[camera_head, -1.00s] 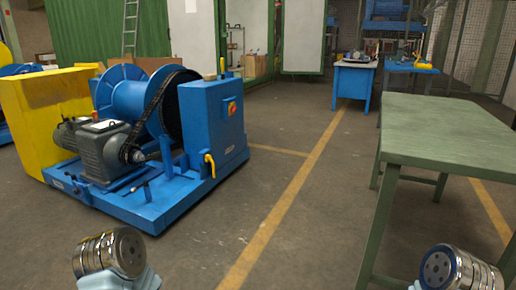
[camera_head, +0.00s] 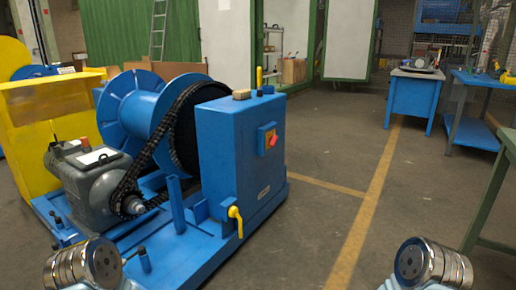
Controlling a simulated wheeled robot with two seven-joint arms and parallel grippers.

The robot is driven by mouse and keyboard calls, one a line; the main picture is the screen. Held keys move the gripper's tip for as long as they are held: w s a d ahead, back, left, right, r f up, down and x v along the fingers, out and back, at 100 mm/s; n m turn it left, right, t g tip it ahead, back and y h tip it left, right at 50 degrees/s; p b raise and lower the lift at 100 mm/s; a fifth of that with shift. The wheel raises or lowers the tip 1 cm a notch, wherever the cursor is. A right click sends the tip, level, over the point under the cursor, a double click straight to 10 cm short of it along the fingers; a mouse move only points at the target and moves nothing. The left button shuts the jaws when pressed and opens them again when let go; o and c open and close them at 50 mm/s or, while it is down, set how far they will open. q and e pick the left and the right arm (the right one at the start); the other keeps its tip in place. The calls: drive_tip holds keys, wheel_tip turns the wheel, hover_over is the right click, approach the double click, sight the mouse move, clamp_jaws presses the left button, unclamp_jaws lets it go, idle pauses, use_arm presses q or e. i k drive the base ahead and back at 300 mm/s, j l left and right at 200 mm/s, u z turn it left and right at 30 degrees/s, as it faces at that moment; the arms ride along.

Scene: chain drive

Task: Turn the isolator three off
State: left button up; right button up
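A red and yellow rotary switch (camera_head: 268,138) sits on the right face of the blue cabinet (camera_head: 226,165) of a chain-drive machine. It looks like an isolator, but I cannot read a number on it or tell its position. A small label plate (camera_head: 264,192) is lower on the same face. A yellow handle (camera_head: 236,220) is at the cabinet's lower front corner. Only metal links of my arms show at the bottom left and bottom right, well apart from the switch. Neither of my grippers is in view.
The blue machine base (camera_head: 172,262) carries a grey motor (camera_head: 92,185), a black chain (camera_head: 150,150) and a blue drum (camera_head: 134,108). A yellow guard (camera_head: 42,115) stands at left. A green table (camera_head: 506,150) is at the right edge. Floor right of the machine is clear.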

sight(273, 141)
drive_tip(key=i+z, duration=0.1)
drive_tip(key=i, duration=0.25)
drive_tip(key=i+l+u, duration=0.2)
drive_tip(key=i+l, duration=1.2)
